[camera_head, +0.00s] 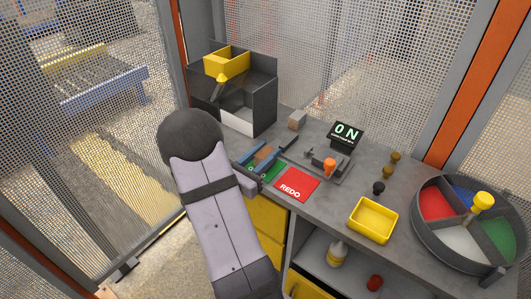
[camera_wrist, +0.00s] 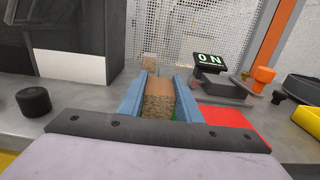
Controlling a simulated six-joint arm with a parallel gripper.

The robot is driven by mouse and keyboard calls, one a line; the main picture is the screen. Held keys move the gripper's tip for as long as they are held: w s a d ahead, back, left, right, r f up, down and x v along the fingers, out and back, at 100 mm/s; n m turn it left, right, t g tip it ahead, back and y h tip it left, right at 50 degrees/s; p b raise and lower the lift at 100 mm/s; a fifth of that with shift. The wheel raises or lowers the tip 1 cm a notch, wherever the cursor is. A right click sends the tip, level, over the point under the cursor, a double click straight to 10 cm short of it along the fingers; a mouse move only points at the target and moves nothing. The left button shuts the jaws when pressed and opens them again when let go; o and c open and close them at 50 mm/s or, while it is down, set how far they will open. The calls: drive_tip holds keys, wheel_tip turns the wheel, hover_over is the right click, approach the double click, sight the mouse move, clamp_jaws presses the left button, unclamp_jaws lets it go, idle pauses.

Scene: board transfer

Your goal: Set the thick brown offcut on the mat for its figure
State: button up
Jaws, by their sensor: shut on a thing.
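The thick brown offcut (camera_wrist: 158,103) lies between the blue fingers of my gripper (camera_wrist: 160,92), which is shut on it. In the head view, the offcut (camera_head: 264,154) shows as a small brown patch between the fingers. Beneath the gripper is a green mat (camera_head: 270,177), partly hidden by the fingers; I cannot tell whether the offcut touches it. The red mat marked REDO (camera_head: 296,185) lies just right of the green one and is bare; it also shows in the wrist view (camera_wrist: 238,121). The display (camera_head: 345,134) behind reads "0 N".
A tester with an orange knob (camera_head: 330,165) stands behind the red mat. A small tan block (camera_head: 297,120) is farther back. A dark box with a yellow bin (camera_head: 227,63) stands at left. A yellow tray (camera_head: 373,220) and a divided round bin (camera_head: 425,215) are at right.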

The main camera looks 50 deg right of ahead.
drive_tip(key=shift+f, duration=0.1)
drive_tip(key=shift+f, duration=0.15)
drive_tip(key=o, duration=1.2)
drive_tip(key=shift+r, duration=0.3)
drive_tip(key=a+b, duration=0.2)
drive_tip(key=a, duration=1)
